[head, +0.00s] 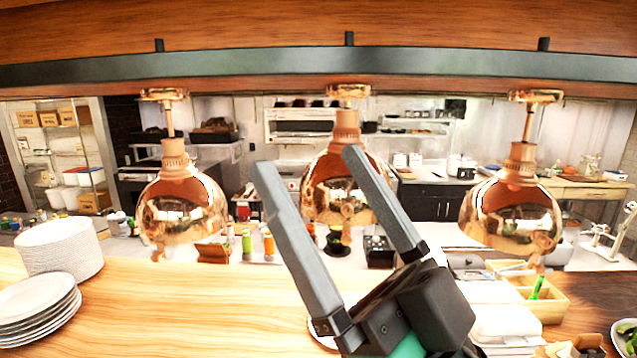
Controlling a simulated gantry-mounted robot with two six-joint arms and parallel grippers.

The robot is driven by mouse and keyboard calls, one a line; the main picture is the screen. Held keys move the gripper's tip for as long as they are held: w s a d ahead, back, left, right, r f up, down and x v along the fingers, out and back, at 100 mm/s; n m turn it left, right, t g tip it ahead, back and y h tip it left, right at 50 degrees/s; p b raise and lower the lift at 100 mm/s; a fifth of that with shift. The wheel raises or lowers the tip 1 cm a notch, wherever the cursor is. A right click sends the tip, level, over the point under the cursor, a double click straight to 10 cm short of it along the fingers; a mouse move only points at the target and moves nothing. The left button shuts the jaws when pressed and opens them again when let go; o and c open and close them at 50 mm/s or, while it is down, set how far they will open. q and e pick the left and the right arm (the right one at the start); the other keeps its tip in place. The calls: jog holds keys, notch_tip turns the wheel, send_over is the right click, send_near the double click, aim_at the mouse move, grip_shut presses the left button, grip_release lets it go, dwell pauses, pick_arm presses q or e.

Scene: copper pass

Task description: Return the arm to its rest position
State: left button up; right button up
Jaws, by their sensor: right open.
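My right gripper (307,204) is raised in the lower middle of the head view, above the wooden counter. Its two long grey fingers are spread apart and point up and away, with nothing between them. The finger tips overlap the middle copper lamp in the picture; I cannot tell how far apart they are in depth. My left gripper is not in view. Part of a plate (322,335) shows behind the right gripper's base, mostly hidden.
Copper lamps hang at left (183,208), middle (350,190) and right (511,212). Plate stacks (60,246) stand on the left of the counter (190,310). White containers (503,322) and a wooden box (545,308) sit at right. The left-middle counter is clear.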

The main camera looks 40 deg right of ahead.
notch_tip(320, 180, up, 15)
jog(key=p, duration=1.4)
jog(key=shift+y+p, duration=0.3)
jog(key=shift+p, duration=0.05)
